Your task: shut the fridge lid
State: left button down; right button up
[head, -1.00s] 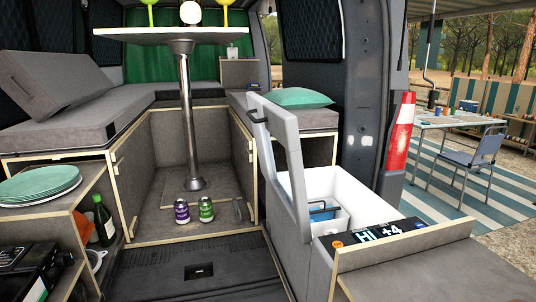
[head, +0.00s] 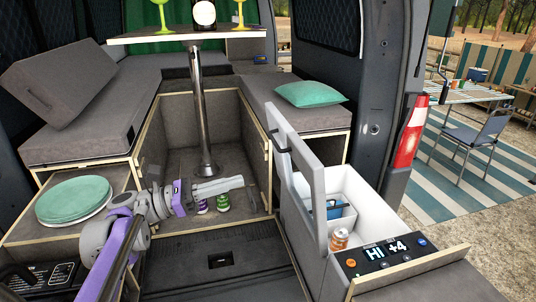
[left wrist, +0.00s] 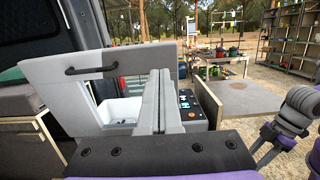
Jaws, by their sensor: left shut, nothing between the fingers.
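The fridge (head: 368,200) is an open white-lined box at the right, with a blue item (head: 338,209) and an orange can (head: 339,239) inside. Its grey lid (head: 301,188) stands upright on the left side of the box, with a dark handle (head: 279,140) at its upper edge. The lid also shows in the left wrist view (left wrist: 50,75), with its handle (left wrist: 90,70). My left gripper (head: 242,182) is shut and empty, left of the lid and apart from it in the head view. Its shut fingers (left wrist: 159,85) overlap the lid's right part in the left wrist view. My right gripper is not visible.
A control panel reading HI +4 (head: 385,251) sits at the fridge's near end, beside a grey counter (head: 430,285). Two cans (head: 223,202) stand on the floor behind my left gripper. A table (head: 180,36) on a post stands behind.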

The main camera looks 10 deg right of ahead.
aim_at(306, 160)
pick_arm(q)
jog(key=d+r, duration=0.1)
jog(key=d, duration=0.3)
jog(key=d+r, duration=0.1)
jog(key=d, duration=0.9)
jog(key=shift+w+r+p, duration=0.1)
jog(key=shift+r+p, duration=0.3)
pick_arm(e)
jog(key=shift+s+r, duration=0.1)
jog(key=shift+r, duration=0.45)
